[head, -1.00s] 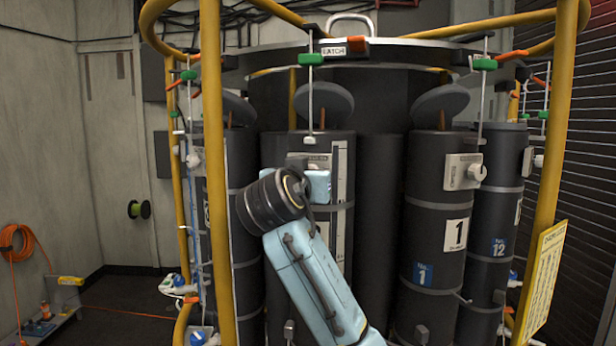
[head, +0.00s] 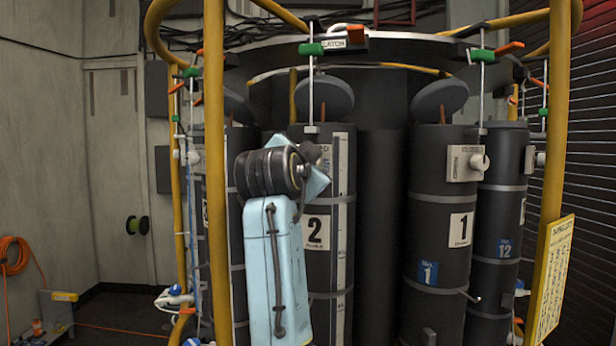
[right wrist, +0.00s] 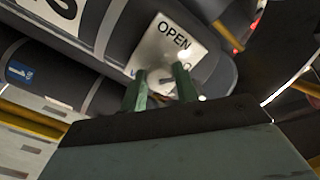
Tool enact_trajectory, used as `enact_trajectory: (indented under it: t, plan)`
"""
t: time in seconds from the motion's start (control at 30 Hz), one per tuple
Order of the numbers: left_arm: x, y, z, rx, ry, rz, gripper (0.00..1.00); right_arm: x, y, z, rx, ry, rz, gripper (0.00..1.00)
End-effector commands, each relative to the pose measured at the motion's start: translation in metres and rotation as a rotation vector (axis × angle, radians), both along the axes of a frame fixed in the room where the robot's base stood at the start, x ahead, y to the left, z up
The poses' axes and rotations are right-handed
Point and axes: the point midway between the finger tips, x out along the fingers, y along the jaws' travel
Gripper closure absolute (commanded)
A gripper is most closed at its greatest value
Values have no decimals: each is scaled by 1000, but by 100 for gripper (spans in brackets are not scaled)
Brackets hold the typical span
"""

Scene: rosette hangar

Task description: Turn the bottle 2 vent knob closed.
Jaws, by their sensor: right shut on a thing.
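Bottle 2 (head: 320,270) is a dark cylinder with a white "2" label (head: 316,232), left of the middle in the head view. My right arm stands in front of it and hides most of its vent plate and the knob. In the right wrist view the white vent plate (right wrist: 172,45) appears tilted, with "OPEN" readable and its other word mostly covered. My right gripper (right wrist: 161,80) has its green fingers at the plate, one on each side of the small knob (right wrist: 158,77), shut on it. The knob's exact angle is hard to tell. My left gripper is out of view.
Bottle 1 (head: 435,270), with its own vent plate and knob (head: 480,162), stands to the right, and bottle 12 (head: 500,215) behind it. Yellow frame posts (head: 214,180) rise on both sides. Green-handled rods (head: 311,49) hang above the bottles.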

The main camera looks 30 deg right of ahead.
Motion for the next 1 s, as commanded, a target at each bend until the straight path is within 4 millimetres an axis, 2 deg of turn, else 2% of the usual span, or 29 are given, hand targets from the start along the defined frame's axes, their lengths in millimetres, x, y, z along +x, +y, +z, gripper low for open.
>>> enact_trajectory:
  t: [0.33,0.7,1.0]
  plan:
    - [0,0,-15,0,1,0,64,0,1,-1,231,-240,0,93]
    - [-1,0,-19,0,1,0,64,0,0,1,447,-468,-1,93]
    - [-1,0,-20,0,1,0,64,0,0,1,552,-581,-3,93]
